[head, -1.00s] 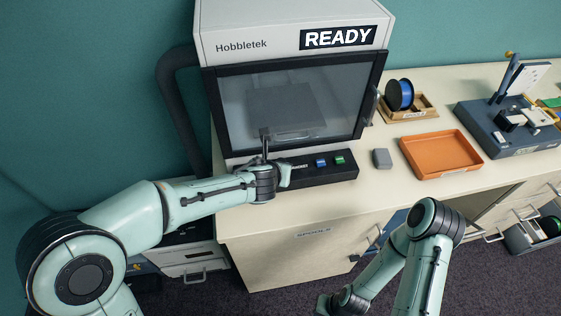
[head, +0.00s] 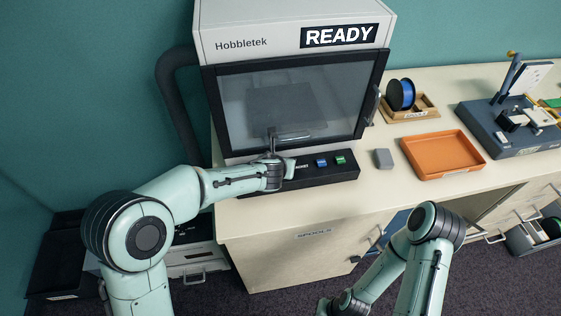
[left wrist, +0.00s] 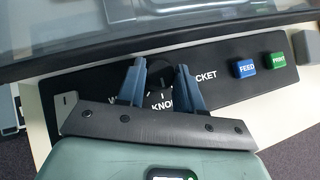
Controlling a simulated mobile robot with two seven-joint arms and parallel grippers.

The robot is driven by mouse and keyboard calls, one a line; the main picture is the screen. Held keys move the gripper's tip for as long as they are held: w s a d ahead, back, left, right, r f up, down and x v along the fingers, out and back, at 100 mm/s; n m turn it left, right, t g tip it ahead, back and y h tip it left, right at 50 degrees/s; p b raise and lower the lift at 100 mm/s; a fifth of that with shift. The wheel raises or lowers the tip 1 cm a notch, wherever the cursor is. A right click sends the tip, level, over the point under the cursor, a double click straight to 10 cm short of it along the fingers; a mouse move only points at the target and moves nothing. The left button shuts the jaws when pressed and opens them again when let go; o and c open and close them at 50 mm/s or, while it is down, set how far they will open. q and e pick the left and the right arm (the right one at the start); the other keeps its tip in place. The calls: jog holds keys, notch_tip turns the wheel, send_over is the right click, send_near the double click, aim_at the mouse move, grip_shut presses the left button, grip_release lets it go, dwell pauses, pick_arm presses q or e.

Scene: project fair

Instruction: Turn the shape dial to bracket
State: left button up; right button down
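The shape dial (left wrist: 160,76) is a black round knob with white tick marks on the black control panel, seen in the left wrist view. Its labels are partly covered; "KNOB" and the end "CKET" can be read. My left gripper (left wrist: 159,66) is over the panel, its two blue-grey fingers apart on either side of the dial. I see no clear contact with it. In the head view the left wrist hides the dial. My right arm hangs low in front of the counter, with its gripper (head: 324,305) at the bottom edge, too unclear to read.
The printer (head: 290,100) shows READY above its closed glass door. Blue FEED (left wrist: 245,68) and green PRINT (left wrist: 278,60) buttons lie right of the dial. A grey block (head: 383,159), an orange tray (head: 478,157) and a blue spool (head: 400,95) stand further right.

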jog(key=shift+s+f, duration=0.1)
pick_arm(q)
jog(key=shift+d+n+y+b, duration=0.2)
jog(key=shift+n+y+b, duration=0.1)
jog(key=shift+n+y, duration=0.7)
jog(key=shift+d+n+y, duration=0.1)
jog(key=shift+n+y, duration=0.4)
jog(key=shift+n, duration=0.4)
jog(key=shift+n+y, duration=0.3)
jog(key=shift+n, duration=0.1)
jog(key=n+y+p, duration=0.2)
jog(key=shift+w+d+r+n+g, duration=0.1)
jog(key=shift+w+r+n+g, duration=0.1)
jog(key=shift+n+g, duration=0.2)
jog(key=shift+f+n+g+y+p, duration=0.15)
jog(key=shift+n+g+y+p, duration=0.15)
jog(key=shift+n+y+p, duration=0.5)
pick_arm(e)
jog(key=shift+w+r, duration=1.7)
jog(key=shift+r, duration=0.2)
pick_arm(q)
jog(key=shift+s, duration=0.1)
